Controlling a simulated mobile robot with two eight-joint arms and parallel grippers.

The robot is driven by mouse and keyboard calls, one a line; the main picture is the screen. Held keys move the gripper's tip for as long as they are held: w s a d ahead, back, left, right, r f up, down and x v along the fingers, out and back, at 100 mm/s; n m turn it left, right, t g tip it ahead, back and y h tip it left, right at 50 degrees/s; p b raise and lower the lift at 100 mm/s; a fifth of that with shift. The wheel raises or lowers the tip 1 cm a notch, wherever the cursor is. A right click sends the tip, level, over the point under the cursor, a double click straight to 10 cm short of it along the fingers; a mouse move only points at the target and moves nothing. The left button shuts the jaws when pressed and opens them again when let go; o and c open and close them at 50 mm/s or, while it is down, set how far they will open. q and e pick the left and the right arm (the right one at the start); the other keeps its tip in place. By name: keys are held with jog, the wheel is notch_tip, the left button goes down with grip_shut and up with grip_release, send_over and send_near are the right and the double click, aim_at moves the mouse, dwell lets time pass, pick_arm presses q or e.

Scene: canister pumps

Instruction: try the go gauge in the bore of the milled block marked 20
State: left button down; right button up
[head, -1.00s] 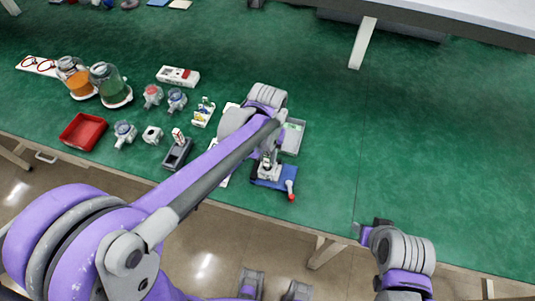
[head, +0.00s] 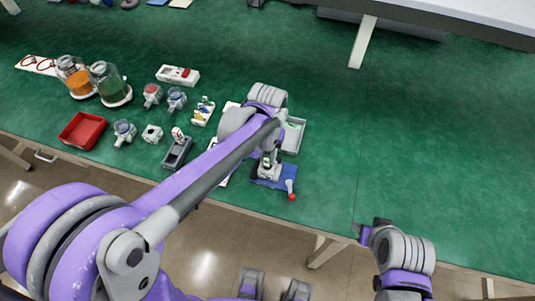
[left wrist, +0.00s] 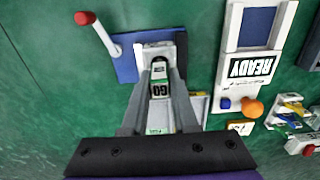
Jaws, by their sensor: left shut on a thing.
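My left gripper (head: 267,164) is over the blue-based vise (head: 282,180) near the table's front edge. In the left wrist view its fingers (left wrist: 159,75) are shut on the go gauge (left wrist: 158,88), a pale piece with a dark label reading GO. The vise's blue base (left wrist: 124,66) and red-knobbed handle (left wrist: 103,34) show there too. Light grey metal shows beyond the gauge tip; the fingers hide the bore and any 20 mark, so I cannot tell whether the gauge is inside.
A white panel reading READY (left wrist: 250,68) stands beside the vise. A grey tray (head: 293,137) lies behind my left gripper. A red bin (head: 83,131), jars (head: 108,84) and several pump parts are on the left. The green table on the right is clear.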

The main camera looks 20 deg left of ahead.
pick_arm(q)
jog(key=shift+r, duration=0.1)
jog(key=shift+r+p, duration=0.8)
jog(key=shift+r, duration=0.4)
pick_arm(e)
jog(key=shift+w+r, duration=0.3)
jog(key=shift+r, duration=0.65)
pick_arm(q)
jog(key=shift+r, duration=0.1)
jog(key=shift+r+p, duration=1.4)
jog(key=shift+r, duration=1.1)
jog(key=shift+f, duration=0.1)
pick_arm(e)
jog(key=r, duration=0.2)
jog(key=w+r, duration=0.1)
jog(key=shift+w+r, duration=0.15)
jog(key=shift+r, duration=0.25)
